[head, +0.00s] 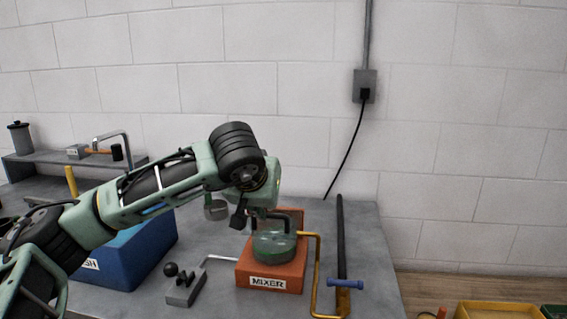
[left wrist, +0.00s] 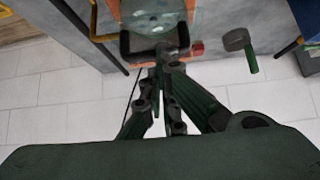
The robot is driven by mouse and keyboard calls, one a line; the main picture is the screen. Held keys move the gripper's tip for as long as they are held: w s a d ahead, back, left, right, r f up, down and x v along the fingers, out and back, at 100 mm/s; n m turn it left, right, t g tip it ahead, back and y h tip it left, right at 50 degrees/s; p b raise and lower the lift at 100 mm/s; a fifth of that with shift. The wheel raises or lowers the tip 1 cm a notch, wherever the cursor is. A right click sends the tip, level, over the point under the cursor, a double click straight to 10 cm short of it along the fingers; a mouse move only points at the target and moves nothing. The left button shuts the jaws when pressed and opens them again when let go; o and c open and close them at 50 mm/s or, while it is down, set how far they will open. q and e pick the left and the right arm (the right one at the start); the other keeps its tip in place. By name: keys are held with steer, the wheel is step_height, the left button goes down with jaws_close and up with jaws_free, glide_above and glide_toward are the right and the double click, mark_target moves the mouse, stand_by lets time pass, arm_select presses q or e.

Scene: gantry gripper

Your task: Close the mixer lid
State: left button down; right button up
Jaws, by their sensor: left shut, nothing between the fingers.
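The mixer is an orange box (head: 270,279) labelled MIXER on the grey bench. A round, see-through greenish part (head: 274,246) sits on it, with an orange upright piece behind; I cannot tell how far the lid is down. A dark handle (head: 284,217) shows above the round part, and a dark U-shaped handle (left wrist: 155,48) shows in the left wrist view. My left gripper (head: 246,214) is shut and empty, just above and behind the mixer; its fingers (left wrist: 163,62) appear close to the handle. Whether they touch is unclear. My right gripper is out of view.
A blue bin (head: 127,255) is farther left. A wall socket (head: 365,86) is behind.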

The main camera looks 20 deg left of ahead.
arm_select(q)
steer(key=shift+s+d+f, duration=0.1)
steer(key=shift+s+f, duration=0.15)
steer(key=shift+f, duration=0.1)
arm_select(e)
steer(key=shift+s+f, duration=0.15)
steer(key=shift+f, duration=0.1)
arm_select(q)
steer(key=shift+r, duration=0.1)
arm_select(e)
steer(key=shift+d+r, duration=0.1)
arm_select(q)
steer(key=s+d+r, duration=0.2)
steer(key=s, duration=0.6)
steer(key=shift+s+d, duration=0.15)
steer(key=shift+s, duration=0.25)
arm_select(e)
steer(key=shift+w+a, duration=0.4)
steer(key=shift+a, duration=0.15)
arm_select(q)
steer(key=shift+r, duration=0.1)
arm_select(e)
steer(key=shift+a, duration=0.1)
